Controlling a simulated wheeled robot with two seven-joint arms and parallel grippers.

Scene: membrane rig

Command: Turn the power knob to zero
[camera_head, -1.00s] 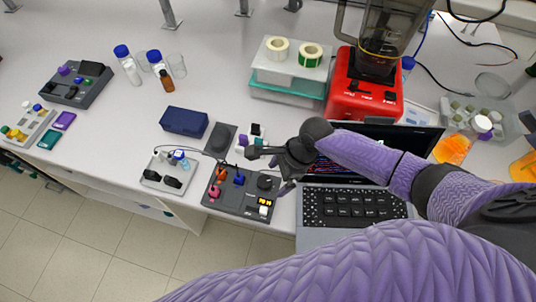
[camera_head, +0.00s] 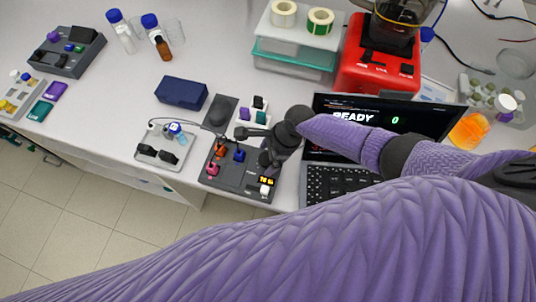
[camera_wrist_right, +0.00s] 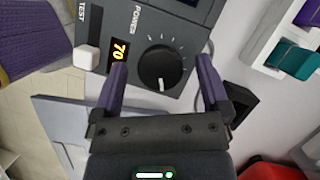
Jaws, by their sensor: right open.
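The power knob (camera_wrist_right: 160,67) is a round black dial on a dark grey control panel (camera_head: 215,181). In the right wrist view its white mark points down in the picture. The orange display (camera_wrist_right: 119,53) beside it reads 70. My right gripper (camera_wrist_right: 162,72) is open, with one finger on each side of the knob; a gap shows between each finger and the knob. In the head view my right gripper (camera_head: 259,146) is over the panel's right part and mostly hides the knob. My left gripper is not in view.
The panel also has a white button (camera_wrist_right: 86,57), a red plug and a blue plug. A laptop (camera_head: 335,183) with READY and 0 on its screen stands right of it. A blue case (camera_head: 182,93) lies behind.

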